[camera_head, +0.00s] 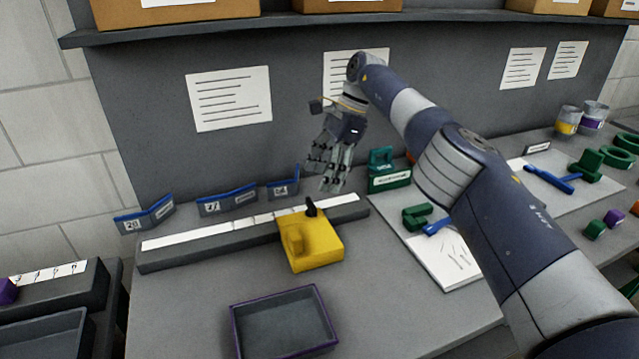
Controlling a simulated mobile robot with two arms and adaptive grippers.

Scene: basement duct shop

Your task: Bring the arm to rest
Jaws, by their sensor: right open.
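My right arm (480,190) reaches in from the lower right and bends at the elbow toward the back panel. My right gripper (332,165) hangs above the workbench, fingers pointing down. It is open, and I see nothing between its fingers. It is apart from the yellow block (318,246) with a black knob, which sits in front of it on the bench against the grey rail (165,250). My left gripper does not show.
A purple-rimmed tray (236,335) lies empty at the front. Blue numbered holders (228,202) stand behind the rail. Green parts (390,180), white boards (440,262), a blue-handled tool (550,178) and cans (568,120) occupy the right. A shelf (300,27) with boxes runs above.

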